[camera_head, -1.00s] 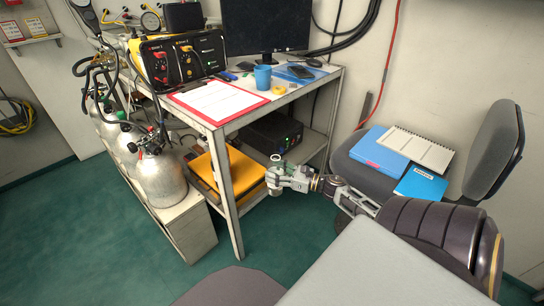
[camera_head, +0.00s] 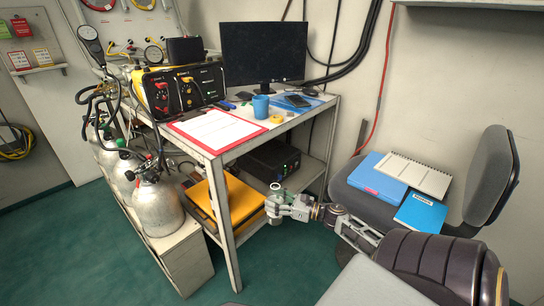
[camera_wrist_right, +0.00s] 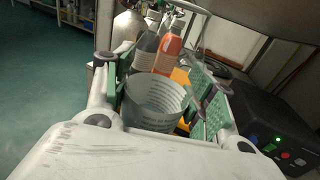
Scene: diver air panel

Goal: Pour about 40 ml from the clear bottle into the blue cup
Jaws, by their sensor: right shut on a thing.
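The blue cup (camera_head: 261,106) stands upright on the table top, in front of the monitor. My right gripper (camera_head: 277,206) is low, in front of the table's right side and below the table top. My left gripper is not in view.
The table (camera_head: 218,158) carries a red clipboard (camera_head: 217,130), an air panel (camera_head: 185,90) and a monitor (camera_head: 264,54). A chair with folders (camera_head: 377,176) stands at right.

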